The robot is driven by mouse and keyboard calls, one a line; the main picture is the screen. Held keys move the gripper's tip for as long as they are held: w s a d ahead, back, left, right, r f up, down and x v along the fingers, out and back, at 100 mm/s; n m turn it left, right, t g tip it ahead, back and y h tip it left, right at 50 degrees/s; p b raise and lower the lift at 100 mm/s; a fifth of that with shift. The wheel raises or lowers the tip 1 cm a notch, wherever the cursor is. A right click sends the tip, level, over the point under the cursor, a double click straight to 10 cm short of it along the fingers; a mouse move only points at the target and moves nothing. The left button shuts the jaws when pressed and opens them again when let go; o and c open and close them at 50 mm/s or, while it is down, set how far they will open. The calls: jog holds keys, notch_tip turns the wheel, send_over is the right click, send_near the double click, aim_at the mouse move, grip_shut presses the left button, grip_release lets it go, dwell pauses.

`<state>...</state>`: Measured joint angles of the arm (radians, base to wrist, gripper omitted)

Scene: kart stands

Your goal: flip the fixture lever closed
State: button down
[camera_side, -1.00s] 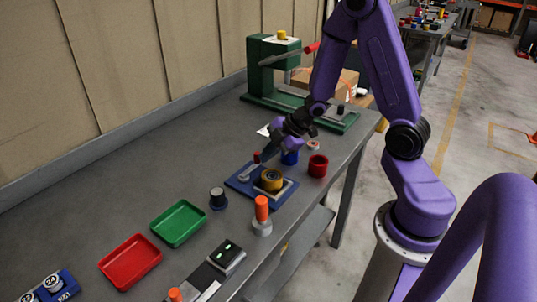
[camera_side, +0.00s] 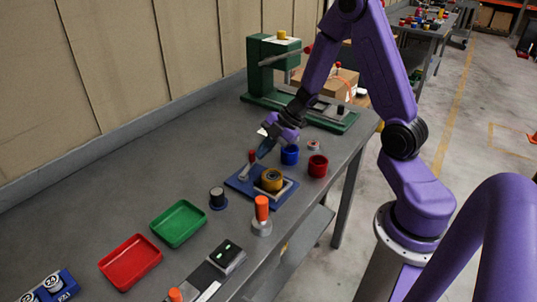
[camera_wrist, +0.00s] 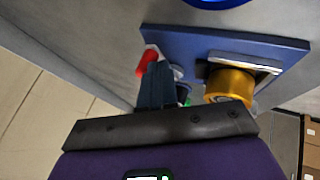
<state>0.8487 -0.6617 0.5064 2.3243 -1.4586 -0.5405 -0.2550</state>
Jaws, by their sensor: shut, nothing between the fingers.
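The fixture is a blue base plate (camera_side: 237,184) on the bench, with a gold-brown cylinder (camera_side: 271,180) seated in its light frame. Its lever (camera_side: 246,169) is a grey arm with a red knob (camera_side: 252,155), standing tilted at the plate's far left part. My gripper (camera_side: 262,154) is shut and empty, its tips just right of the red knob. In the wrist view the shut fingers (camera_wrist: 156,87) lie right beside the red knob (camera_wrist: 147,63) and hide much of the lever; I cannot tell whether they touch. The gold cylinder (camera_wrist: 229,84) is right of the fingers.
A blue cup (camera_side: 289,155) and a red cup (camera_side: 317,166) stand behind and right of the fixture. A black cylinder (camera_side: 217,198) and an orange-topped piece (camera_side: 262,212) are in front. Green (camera_side: 178,224) and red (camera_side: 130,262) trays lie left. A green press (camera_side: 262,75) stands behind.

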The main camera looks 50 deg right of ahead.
jog(key=w+n+g+y, duration=0.1)
jog(key=w+n, duration=0.1)
jog(key=n, duration=0.1)
jog(key=shift+w+g, duration=0.2)
jog(key=shift+g, duration=0.1)
jog(key=n, duration=0.1)
jog(key=w+n+g, duration=0.1)
jog(key=shift+w+a+n+y, duration=0.1)
jog(key=shift+w+n+y, duration=0.2)
jog(key=shift+y, duration=0.1)
jog(key=shift+w+a+g, duration=0.1)
jog(key=shift+w+g, duration=0.1)
jog(key=shift+g, duration=0.2)
jog(key=shift+w+a, duration=0.4)
jog(key=shift+w, duration=0.5)
jog(key=shift+r, duration=0.1)
jog(key=w+v, duration=0.1)
jog(key=v, duration=0.8)
jog(key=shift+s+d+r, duration=0.15)
jog(key=shift+d+r, duration=0.1)
jog(key=shift+d, duration=0.1)
